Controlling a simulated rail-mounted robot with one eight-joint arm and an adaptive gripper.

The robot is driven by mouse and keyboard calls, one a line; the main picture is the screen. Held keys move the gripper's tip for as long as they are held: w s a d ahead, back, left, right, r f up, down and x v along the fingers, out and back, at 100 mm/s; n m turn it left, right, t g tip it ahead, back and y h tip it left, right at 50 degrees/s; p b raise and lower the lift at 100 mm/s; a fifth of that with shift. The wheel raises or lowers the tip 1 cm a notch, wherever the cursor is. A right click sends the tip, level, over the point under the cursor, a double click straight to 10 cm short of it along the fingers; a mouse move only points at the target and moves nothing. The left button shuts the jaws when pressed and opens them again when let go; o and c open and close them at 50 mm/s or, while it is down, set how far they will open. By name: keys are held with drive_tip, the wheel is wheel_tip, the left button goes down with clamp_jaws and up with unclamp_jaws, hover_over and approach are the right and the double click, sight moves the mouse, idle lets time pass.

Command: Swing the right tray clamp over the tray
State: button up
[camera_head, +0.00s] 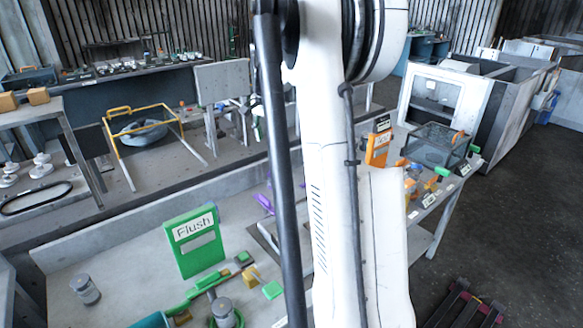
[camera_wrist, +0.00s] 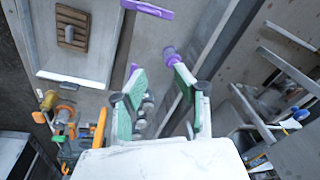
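My gripper (camera_wrist: 158,82) is in the wrist view, with its two green-padded fingers apart and nothing seen between them. A purple clamp bar (camera_wrist: 148,9) lies beyond the fingers at the top of that view. A purple knob-like part (camera_wrist: 170,54) is close to the tip of the right finger; I cannot tell whether they touch. A small purple piece (camera_wrist: 133,68) shows by the left fingertip. Purple parts (camera_head: 265,204) also show left of my arm in the head view. Which one is the right clamp is unclear. A pale tray-like panel (camera_wrist: 108,62) lies at left in the wrist view. My arm hides much of this area in the head view.
A green "Flush" sign (camera_head: 197,243) stands on the bench at left, with green tools and grey cylinders near it. An orange sign (camera_head: 377,149) and a dark mesh basket (camera_head: 436,146) stand at right. A slatted brown block (camera_wrist: 73,27) lies on the panel.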

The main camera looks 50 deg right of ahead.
drive_tip(key=s+d+f+m+p, duration=0.1)
drive_tip(key=s+d+f+m, duration=0.1)
drive_tip(key=d+f, duration=0.35)
drive_tip(key=s+d+f+m+g+y+p, duration=0.1)
drive_tip(key=d+f+m, duration=0.1)
drive_tip(key=d, duration=0.6)
drive_tip(key=s+d+f+m+p, duration=0.1)
drive_tip(key=s+d+f+m, duration=0.15)
drive_tip(key=d, duration=0.45)
drive_tip(key=shift+n, duration=0.45)
drive_tip(key=f, duration=0.4)
drive_tip(key=f+p, duration=0.1)
drive_tip(key=f, duration=0.8)
drive_tip(key=shift+w+d+f+p, duration=0.15)
drive_tip(key=shift+w+f+p, duration=0.1)
drive_tip(key=shift+f+p, duration=0.1)
clamp_jaws()
